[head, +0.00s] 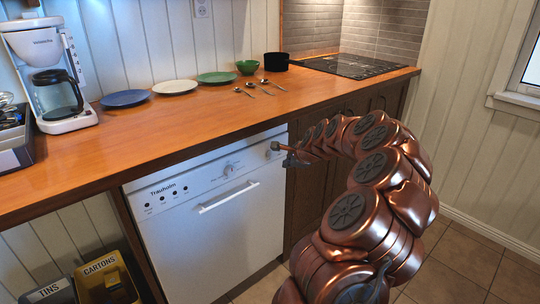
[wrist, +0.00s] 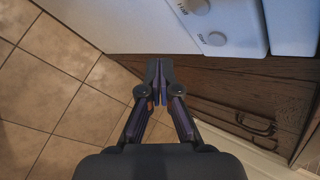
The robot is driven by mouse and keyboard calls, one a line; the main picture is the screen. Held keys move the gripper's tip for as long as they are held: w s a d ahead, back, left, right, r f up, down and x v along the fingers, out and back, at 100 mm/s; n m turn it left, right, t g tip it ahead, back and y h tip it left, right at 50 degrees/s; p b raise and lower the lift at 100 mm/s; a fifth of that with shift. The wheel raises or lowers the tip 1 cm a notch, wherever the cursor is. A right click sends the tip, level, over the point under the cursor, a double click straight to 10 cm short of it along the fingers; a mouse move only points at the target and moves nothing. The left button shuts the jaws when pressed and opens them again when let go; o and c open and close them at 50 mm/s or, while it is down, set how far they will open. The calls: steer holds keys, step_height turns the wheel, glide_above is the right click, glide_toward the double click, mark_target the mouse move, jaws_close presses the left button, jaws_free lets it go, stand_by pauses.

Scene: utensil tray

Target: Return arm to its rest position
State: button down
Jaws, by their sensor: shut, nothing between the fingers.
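My copper-coloured arm curves up from the lower right in the head view. My gripper (head: 286,153) is at its far end, in front of the dishwasher's right side and below the counter edge. In the wrist view my gripper (wrist: 159,68) is shut with its fingertips together and nothing between them.
The wooden counter (head: 190,110) holds a coffee maker (head: 48,75), plates, a green bowl (head: 248,67), a black pot (head: 276,61), several spoons and a hob (head: 355,66). A utensil tray (head: 15,140) is at far left. Labelled bins (head: 105,280) stand lower left. Tiled floor (head: 455,255) is clear at right.

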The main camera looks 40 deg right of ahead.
stand_by(0.3)
steer(key=w+a+r+n+g+y, duration=0.1)
steer(key=a+r+n+g+y, duration=0.15)
steer(key=a+n, duration=1.25)
steer(key=s+a+g+y, duration=0.1)
steer(key=s+a, duration=0.2)
steer(key=a, duration=0.7)
steer(key=s+a+g+y, duration=0.1)
steer(key=s+a, duration=0.3)
steer(key=a, duration=0.6)
steer(key=s+a+f+n+g+h, duration=0.1)
steer(key=s+a+n+g, duration=0.2)
steer(key=s, duration=0.6)
steer(key=s+a+f+n+g+h, duration=0.1)
steer(key=s+a+n+g, duration=0.3)
steer(key=s, duration=0.6)
steer(key=s+a+f+n+h, duration=0.15)
steer(key=s+n, duration=0.25)
steer(key=s, duration=0.5)
step_height(320, 180, up, 25)
steer(key=s+y+p, duration=0.1)
steer(key=p, duration=2.1)
steer(key=shift+s+a+f+t, duration=0.2)
steer(key=shift+s+t, duration=0.1)
steer(key=shift+t, duration=0.15)
steer(key=shift+f, duration=0.1)
